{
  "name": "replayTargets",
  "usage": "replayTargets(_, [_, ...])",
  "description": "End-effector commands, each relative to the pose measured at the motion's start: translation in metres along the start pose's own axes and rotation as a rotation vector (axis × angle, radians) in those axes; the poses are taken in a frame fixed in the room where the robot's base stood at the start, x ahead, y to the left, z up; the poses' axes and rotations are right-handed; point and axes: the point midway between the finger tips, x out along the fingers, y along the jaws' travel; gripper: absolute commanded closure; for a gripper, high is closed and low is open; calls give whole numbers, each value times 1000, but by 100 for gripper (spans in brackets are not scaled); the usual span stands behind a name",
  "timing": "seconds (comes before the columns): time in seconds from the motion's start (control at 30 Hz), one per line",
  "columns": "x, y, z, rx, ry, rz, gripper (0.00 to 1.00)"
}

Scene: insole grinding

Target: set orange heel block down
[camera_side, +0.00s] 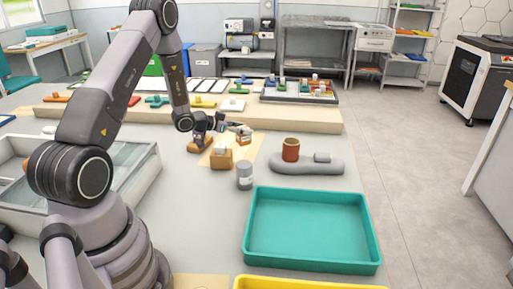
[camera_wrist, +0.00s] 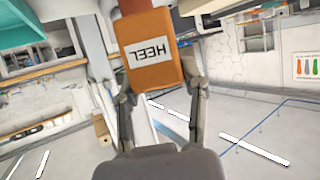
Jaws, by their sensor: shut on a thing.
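The orange heel block (camera_wrist: 152,70), with a white label reading HEEL, fills the upper middle of the wrist view. My gripper (camera_wrist: 160,88) is shut on it, one finger at each side. I cannot tell how far the block is above the surface.
A tan block (camera_side: 221,160) and a grey-white jar (camera_side: 244,176) stand just in front. A red-brown cup (camera_side: 291,149) stands on a grey base (camera_side: 300,167) to the right. A teal tray (camera_side: 310,232) lies nearer. A wooden ledge (camera_side: 300,117) runs behind.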

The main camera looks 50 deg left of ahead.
Motion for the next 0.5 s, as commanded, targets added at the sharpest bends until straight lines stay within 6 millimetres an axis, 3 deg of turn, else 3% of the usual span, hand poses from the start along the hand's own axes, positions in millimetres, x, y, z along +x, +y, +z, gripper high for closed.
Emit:
replayTargets(0.03, [-12,-21,4,-18,1,-45,95])
replayTargets(0.1, [-24,-41,9,-37,1,-89,95])
replayTargets(0.27, [-42,-67,17,-62,0,-148,95])
replayTargets(0.37, [-39,-77,19,-65,0,-160,95])
replayTargets(0.5, [-14,-96,24,-64,0,-159,95])
